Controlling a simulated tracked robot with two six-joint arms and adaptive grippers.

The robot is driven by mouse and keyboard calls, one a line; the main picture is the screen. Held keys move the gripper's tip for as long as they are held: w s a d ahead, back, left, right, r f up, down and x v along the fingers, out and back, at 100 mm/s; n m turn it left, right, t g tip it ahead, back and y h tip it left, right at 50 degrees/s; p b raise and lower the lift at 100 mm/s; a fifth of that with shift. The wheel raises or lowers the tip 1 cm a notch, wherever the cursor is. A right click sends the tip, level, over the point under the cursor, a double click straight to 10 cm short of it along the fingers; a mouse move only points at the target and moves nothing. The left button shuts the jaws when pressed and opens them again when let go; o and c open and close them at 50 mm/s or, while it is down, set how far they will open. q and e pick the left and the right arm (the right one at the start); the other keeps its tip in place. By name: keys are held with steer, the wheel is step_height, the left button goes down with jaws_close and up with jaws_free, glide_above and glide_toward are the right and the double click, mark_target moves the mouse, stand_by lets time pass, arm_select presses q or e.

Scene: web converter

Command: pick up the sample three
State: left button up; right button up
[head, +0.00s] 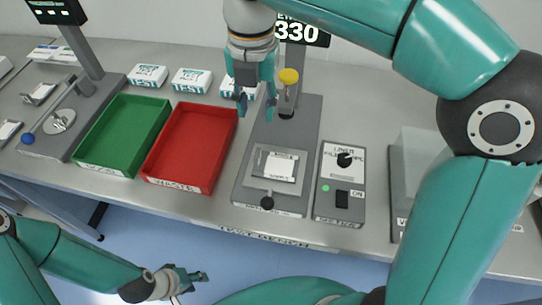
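No label that I can read says sample three, so I cannot tell which item it is. A white labelled piece (280,167) lies in the framed plate of the grey press-like device. Three small white boxes marked TEST stand along the back: the left box (148,75), the middle box (191,80) and the right box (228,88), partly hidden by my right gripper. My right gripper (257,108) points down above the bench, fingers apart and empty, between the right box and the device's yellow knob. My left gripper (192,283) is low in front of the bench; its finger opening is unclear.
A green tray (83,157) and a red tray (150,179) sit left of the device (310,128). A control box (327,206) with a black knob stands right of it. A grey stand with a display (57,10) is at left. My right arm covers much of the right side.

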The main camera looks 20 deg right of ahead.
glide_above(257, 154)
steer(key=f, duration=0.8)
steer(key=shift+w+d+f+b, duration=0.25)
steer(key=shift+w+d+b, duration=0.05)
steer(key=shift+b, duration=0.05)
steer(key=shift+s+a+f, duration=0.1)
steer(key=shift+a+f, duration=0.05)
steer(key=shift+f, duration=1.4)
steer(key=shift+s+a+f, duration=0.1)
steer(key=shift+f, duration=1.45)
jaws_close()
